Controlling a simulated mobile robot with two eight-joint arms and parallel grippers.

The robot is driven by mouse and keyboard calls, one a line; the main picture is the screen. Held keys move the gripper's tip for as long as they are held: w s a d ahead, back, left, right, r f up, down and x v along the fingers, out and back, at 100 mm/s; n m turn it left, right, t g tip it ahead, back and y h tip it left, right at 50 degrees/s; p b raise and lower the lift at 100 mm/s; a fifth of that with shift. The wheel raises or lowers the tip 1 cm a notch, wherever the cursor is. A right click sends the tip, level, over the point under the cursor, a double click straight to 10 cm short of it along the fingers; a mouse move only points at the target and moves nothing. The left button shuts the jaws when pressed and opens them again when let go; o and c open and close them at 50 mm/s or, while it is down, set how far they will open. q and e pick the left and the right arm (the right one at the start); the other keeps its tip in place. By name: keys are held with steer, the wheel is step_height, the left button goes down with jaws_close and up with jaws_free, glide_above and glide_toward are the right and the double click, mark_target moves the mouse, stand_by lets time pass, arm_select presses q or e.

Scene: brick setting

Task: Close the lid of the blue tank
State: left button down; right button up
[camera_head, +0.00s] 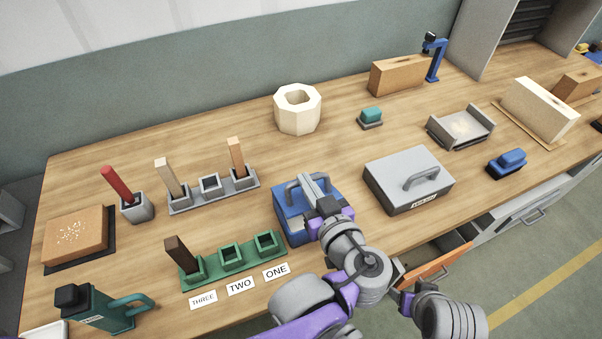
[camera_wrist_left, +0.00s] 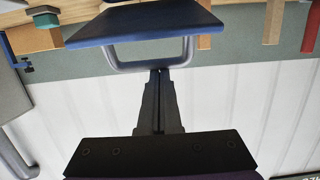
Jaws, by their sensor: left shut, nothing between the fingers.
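The blue tank (camera_head: 294,232) stands near the front edge of the table, partly hidden by my left arm. Its blue lid has a grey loop handle (camera_head: 303,184). In the left wrist view the lid (camera_wrist_left: 150,22) shows as a flat blue plate with the handle (camera_wrist_left: 125,66) on it; how far the lid is open is hard to tell. My left gripper (camera_head: 320,190) is shut and empty, over the tank. In the left wrist view its fingertips (camera_wrist_left: 159,76) are at the handle's bar; I cannot tell whether they touch. Part of my right arm shows low in the head view; its finger state is unclear.
A grey lidded box (camera_head: 400,190) stands just right of the tank. A green three-socket block (camera_head: 232,257) is at its left, with a grey socket row (camera_head: 212,190) behind. A cream octagonal ring (camera_head: 297,112) stands farther back. An orange drawer (camera_head: 437,262) hangs open below the table.

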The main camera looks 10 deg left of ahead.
arm_select(q)
steer(key=s+f+t+b, duration=0.1)
steer(key=s+d+f+t+y+b, duration=0.1)
steer(key=f+b, duration=0.1)
steer(key=shift+d+y, duration=0.2)
steer(key=shift+y, duration=0.1)
steer(key=shift+s+d+f+b, duration=0.15)
steer(key=shift+s+f+b, duration=0.1)
steer(key=shift+f+b, duration=0.35)
steer(key=shift+r, duration=0.1)
steer(key=shift+r, duration=0.1)
